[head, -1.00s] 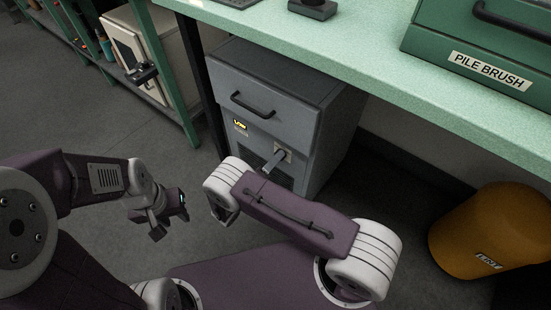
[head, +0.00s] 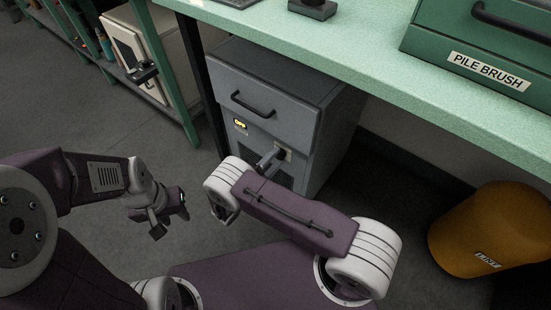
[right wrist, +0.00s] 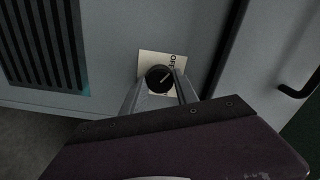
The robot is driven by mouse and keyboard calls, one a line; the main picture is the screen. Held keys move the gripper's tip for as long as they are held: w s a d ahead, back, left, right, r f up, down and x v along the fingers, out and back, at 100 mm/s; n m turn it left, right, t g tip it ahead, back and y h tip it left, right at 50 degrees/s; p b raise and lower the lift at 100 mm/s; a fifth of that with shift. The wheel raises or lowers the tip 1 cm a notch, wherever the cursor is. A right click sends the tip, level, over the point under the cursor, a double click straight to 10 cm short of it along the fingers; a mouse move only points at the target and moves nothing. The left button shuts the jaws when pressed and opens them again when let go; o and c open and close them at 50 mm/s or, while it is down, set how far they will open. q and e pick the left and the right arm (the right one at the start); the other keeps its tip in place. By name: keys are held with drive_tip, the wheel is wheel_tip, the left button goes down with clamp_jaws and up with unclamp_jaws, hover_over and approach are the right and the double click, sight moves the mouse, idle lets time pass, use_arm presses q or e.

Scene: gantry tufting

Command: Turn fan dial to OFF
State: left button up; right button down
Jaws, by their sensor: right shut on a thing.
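The fan unit (head: 325,115) is a grey cabinet under the bench. Its small lit yellow display (head: 240,124) is too small to read surely. The fan dial (right wrist: 160,77) is a round black knob on a pale plate (right wrist: 150,57) with "OFF" lettering. In the right wrist view its white pointer line slants up and right, toward the lettering. My right gripper (right wrist: 160,84) is shut on the dial, one finger on each side. In the head view the right gripper (head: 270,160) reaches the cabinet front and hides most of the dial. My left gripper (head: 168,212) hangs away from the cabinet; its jaw opening is unclear.
The green bench top (head: 300,40) overhangs the cabinet. A black handle (head: 252,104) and a dark vent grille (right wrist: 45,45) are on the cabinet front. An orange bin (head: 497,230) stands at right. A green shelf rack (head: 175,85) is at left. The floor between is clear.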

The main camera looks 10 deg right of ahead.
drive_tip(key=shift+n, duration=0.5)
drive_tip(key=c, duration=0.9)
unclamp_jaws()
drive_tip(key=shift+c, duration=0.2)
drive_tip(key=p+v, duration=0.2)
drive_tip(key=v, duration=0.7)
